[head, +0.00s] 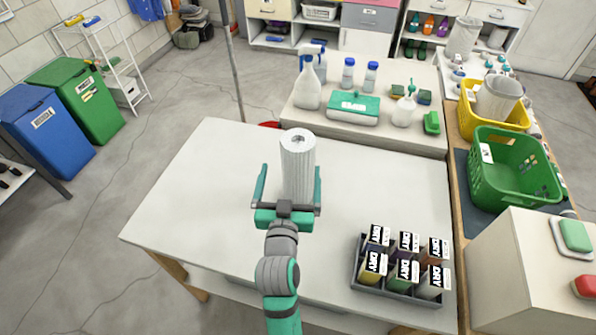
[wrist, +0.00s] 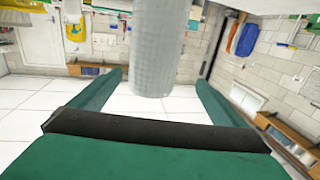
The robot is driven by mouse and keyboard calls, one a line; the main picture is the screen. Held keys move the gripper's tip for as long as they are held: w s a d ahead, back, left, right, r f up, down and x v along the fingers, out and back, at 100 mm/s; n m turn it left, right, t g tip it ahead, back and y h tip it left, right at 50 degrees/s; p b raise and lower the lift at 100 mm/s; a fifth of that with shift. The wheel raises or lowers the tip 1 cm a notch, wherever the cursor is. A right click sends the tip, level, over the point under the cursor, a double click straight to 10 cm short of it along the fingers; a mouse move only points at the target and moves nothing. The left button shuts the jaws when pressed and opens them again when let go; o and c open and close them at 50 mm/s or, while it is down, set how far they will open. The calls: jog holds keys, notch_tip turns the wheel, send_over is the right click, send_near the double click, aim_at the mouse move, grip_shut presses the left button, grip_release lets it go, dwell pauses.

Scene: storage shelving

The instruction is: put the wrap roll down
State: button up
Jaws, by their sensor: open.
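The wrap roll (head: 298,160) is a pale grey-white upright cylinder over the white table (head: 215,190). In the wrist view the roll (wrist: 157,45) rises from between the fingertips toward the top edge. My gripper (head: 289,184) has its teal fingers spread on either side of the roll, with gaps visible on both sides. The wrist view also shows the open fingers of my gripper (wrist: 159,82) apart from the roll. The roll's foot is hidden behind my gripper in the head view, so its contact with the table cannot be seen there.
A grey divided tray (head: 399,292) of boxes labelled DRY stands at the table's front right. Spray bottles (head: 308,82) and a green-lidded box (head: 353,107) stand on the rear surface. A green basket (head: 512,180) is at right. The table's left side is clear.

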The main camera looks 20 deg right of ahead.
aim_at(295, 159)
jog(key=shift+w+d+r+h, duration=0.15)
jog(key=shift+w+d+r, duration=0.2)
jog(key=shift+r, duration=0.15)
jog(key=shift+w+d+r+h, duration=0.2)
jog(key=shift+d+r, duration=0.1)
jog(key=shift+r, duration=0.15)
jog(key=shift+w+d+r, duration=0.1)
jog(key=shift+w+d, duration=0.1)
jog(key=shift+w, duration=0.1)
jog(key=x, duration=1)
jog(key=shift+d, duration=0.2)
jog(key=c, duration=1.7)
jog(key=shift+o, duration=0.2)
